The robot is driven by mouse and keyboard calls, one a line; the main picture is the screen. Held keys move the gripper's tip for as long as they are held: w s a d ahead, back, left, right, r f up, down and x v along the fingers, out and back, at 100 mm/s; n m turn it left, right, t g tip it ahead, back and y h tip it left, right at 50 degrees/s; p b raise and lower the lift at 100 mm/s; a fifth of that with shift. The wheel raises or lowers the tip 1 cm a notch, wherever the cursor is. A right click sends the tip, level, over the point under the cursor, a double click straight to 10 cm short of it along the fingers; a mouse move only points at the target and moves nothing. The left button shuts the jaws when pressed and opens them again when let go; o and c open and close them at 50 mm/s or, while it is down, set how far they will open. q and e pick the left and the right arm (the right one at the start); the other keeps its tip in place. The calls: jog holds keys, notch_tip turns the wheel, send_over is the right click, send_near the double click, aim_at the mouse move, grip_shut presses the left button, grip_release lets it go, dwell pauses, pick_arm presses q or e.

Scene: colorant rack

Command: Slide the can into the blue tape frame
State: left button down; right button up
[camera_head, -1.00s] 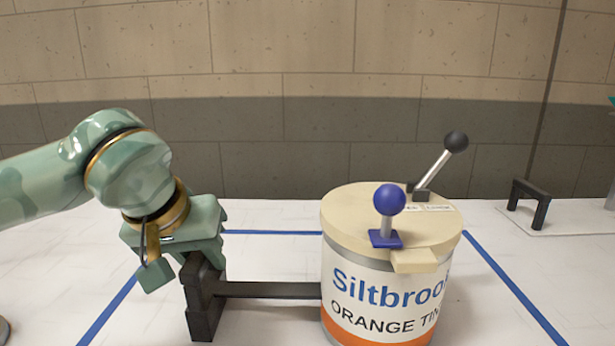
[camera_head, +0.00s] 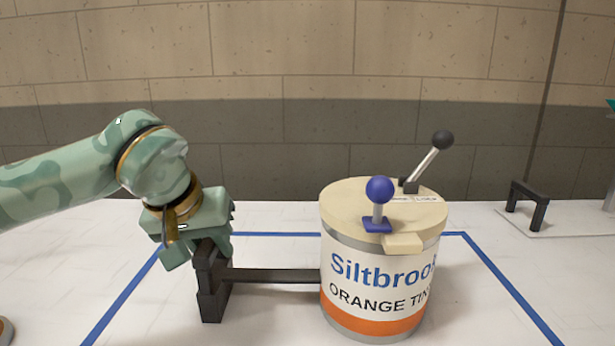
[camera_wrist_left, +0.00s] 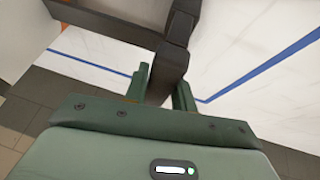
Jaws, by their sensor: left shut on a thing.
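The can (camera_head: 375,284) is a white cylinder with an orange band, the print "Siltbrook ORANGE TINT" and a beige lid. It stands upright between the left and right lines of the blue tape frame (camera_head: 508,287) and hides part of its back line. The frame's near side is out of view. A black handle (camera_head: 275,275) runs from the can's left side to an upright post. My left gripper (camera_head: 211,245) is shut on the post's top. In the left wrist view, the fingers (camera_wrist_left: 160,92) stand either side of the dark post. My right gripper is not in view.
A blue ball-knob lever (camera_head: 379,190) and a black-knobbed lever (camera_head: 443,140) stand up from the lid. A black bracket (camera_head: 527,200) on a pale plate is at the back right. A stone wall (camera_head: 280,90) closes the back. The white surface behind the can is clear.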

pick_arm(q)
jog(key=shift+w, duration=2.2)
jog(key=c, duration=1.1)
grip_release()
jog(key=shift+f, duration=0.1)
